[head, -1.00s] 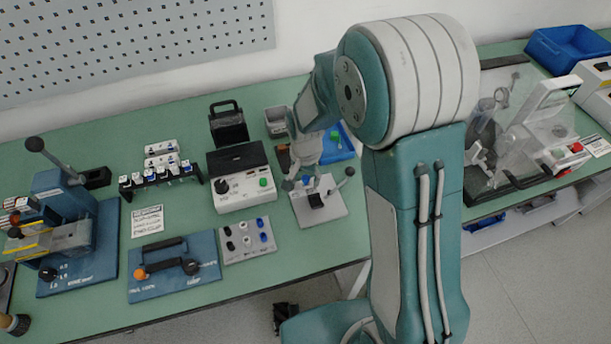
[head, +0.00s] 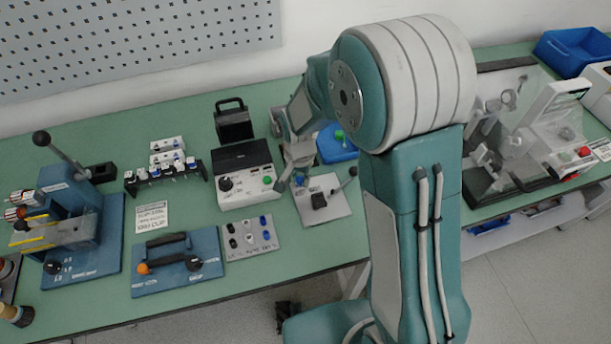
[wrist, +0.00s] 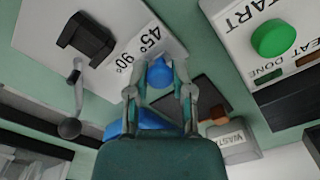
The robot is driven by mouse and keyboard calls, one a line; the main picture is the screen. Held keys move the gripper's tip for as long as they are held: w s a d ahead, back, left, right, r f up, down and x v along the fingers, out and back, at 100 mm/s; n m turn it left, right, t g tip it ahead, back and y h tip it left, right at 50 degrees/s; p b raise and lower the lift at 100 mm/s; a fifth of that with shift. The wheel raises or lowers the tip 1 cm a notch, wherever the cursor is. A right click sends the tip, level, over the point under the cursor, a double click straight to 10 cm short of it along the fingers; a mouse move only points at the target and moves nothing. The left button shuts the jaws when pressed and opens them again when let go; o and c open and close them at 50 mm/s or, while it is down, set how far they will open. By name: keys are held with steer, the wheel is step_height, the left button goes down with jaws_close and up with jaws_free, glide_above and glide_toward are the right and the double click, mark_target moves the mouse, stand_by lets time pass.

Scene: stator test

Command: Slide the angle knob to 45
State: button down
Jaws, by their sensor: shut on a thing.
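The angle plate (head: 335,213) is a pale plate with a black block (head: 318,201) and a ball-ended lever (head: 348,178). In the wrist view, the plate (wrist: 113,22) carries printed 45° and 90° marks. The blue angle knob (wrist: 159,73) is at the plate's edge beside these marks; its exact setting is unclear. My gripper (wrist: 160,80) is shut on the knob, one finger on each side. In the head view my gripper (head: 292,181) is at the plate's left edge, and the knob is not clearly visible there.
The grey box (head: 246,189) with a green START button (wrist: 270,38) stands close on the left. A panel with several knobs (head: 250,240) lies at the front left.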

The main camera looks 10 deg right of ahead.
steer(key=c, duration=0.6)
jaws_free()
steer(key=shift+a, duration=0.1)
steer(key=shift+o, duration=0.6)
steer(key=shift+a, duration=0.3)
steer(key=shift+d, duration=0.15)
steer(key=shift+r, duration=0.35)
step_height(320, 180, up, 11)
steer(key=shift+a, duration=0.2)
